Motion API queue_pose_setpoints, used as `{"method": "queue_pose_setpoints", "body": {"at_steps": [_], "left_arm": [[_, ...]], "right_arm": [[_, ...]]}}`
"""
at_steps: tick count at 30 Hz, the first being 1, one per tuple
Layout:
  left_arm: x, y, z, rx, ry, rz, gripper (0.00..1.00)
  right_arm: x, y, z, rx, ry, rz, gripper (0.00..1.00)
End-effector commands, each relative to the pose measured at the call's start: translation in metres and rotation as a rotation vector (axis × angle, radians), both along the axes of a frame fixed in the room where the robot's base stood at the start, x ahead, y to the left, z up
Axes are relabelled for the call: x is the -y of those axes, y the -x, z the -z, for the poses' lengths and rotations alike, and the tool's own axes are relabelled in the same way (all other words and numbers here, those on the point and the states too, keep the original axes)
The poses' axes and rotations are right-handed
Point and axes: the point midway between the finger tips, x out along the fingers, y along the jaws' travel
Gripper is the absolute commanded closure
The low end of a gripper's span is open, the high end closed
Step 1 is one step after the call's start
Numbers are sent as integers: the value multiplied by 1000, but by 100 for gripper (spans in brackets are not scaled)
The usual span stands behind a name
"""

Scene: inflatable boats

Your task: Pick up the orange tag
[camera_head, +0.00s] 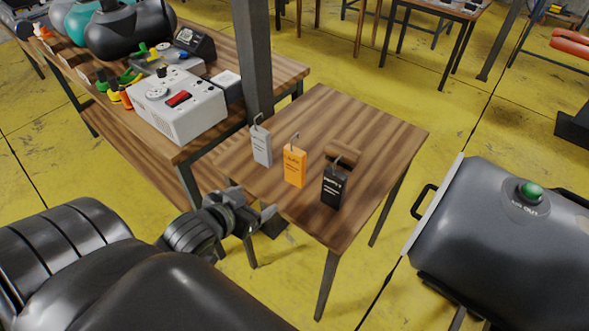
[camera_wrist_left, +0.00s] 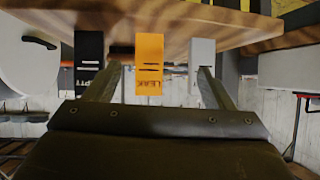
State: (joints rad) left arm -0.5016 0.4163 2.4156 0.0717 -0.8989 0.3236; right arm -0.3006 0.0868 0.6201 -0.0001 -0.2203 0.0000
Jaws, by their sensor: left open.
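The orange tag (camera_head: 295,166) stands upright with a wire hook on top, on a small wooden table (camera_head: 385,130). A grey tag (camera_head: 262,146) stands to its left and a black tag (camera_head: 334,186) to its right. My left gripper (camera_head: 256,212) is open and empty at the table's near left edge, short of the orange tag. In the left wrist view, which looks upside down, the orange tag (camera_wrist_left: 150,62) appears between the two fingers. There the black tag (camera_wrist_left: 89,50) is at left and the grey tag (camera_wrist_left: 202,52) at right. My right gripper is not in view.
A small brown wooden block (camera_head: 343,154) lies behind the black tag. A dark post (camera_head: 256,60) rises by the table's back left. A workbench with a white control box (camera_head: 180,105) is at left. A dark grey case (camera_head: 500,240) is at right.

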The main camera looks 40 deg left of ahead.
Motion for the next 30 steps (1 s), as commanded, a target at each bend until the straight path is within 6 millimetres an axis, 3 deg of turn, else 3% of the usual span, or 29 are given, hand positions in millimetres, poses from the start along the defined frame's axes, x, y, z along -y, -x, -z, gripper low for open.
{"method": "queue_pose_setpoints", "body": {"at_steps": [3, 9, 24, 30], "left_arm": [[2, -15, -20, 106, 26, 40, 24], [3, -31, -29, 171, 49, 63, 24], [3, -117, 7, 168, 50, 62, 24], [3, -134, 15, 168, 49, 63, 24]], "right_arm": [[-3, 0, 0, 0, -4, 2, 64], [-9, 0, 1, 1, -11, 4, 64], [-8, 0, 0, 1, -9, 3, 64], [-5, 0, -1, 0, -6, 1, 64]]}}
